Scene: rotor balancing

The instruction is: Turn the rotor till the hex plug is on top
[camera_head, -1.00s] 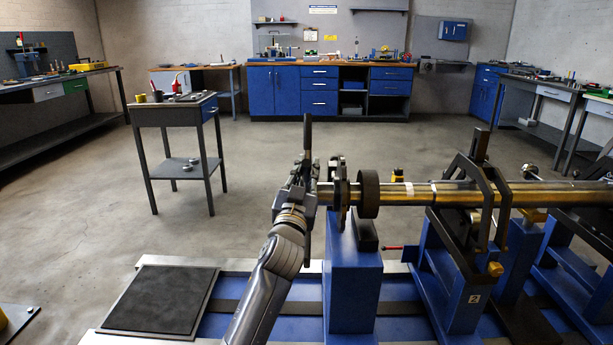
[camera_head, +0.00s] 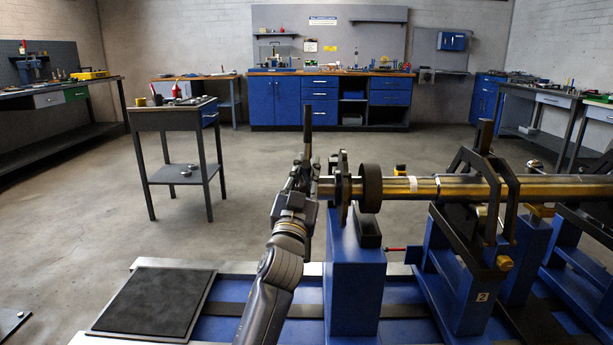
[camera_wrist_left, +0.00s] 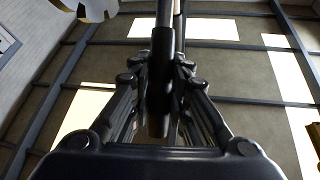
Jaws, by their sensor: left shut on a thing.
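The rotor is a long brassy steel shaft (camera_head: 465,188) lying level across blue stands at the right. A dark disc (camera_head: 370,187) and a dark flange sit near its left end. My left gripper (camera_head: 303,178) is at that end, beside the flange. It is shut on a dark bar (camera_head: 307,125) that stands upright above it. The bar also runs between the fingers in the left wrist view (camera_wrist_left: 162,75). I cannot make out the hex plug in either view. My right gripper is not in view.
A blue pedestal (camera_head: 355,270) stands below the rotor's left end. Black bearing frames (camera_head: 505,190) straddle the shaft. A red-tipped tool (camera_head: 395,249) lies near the pedestal. A black mat (camera_head: 150,302) lies front left. A small cart (camera_head: 165,120) stands behind, with open floor around it.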

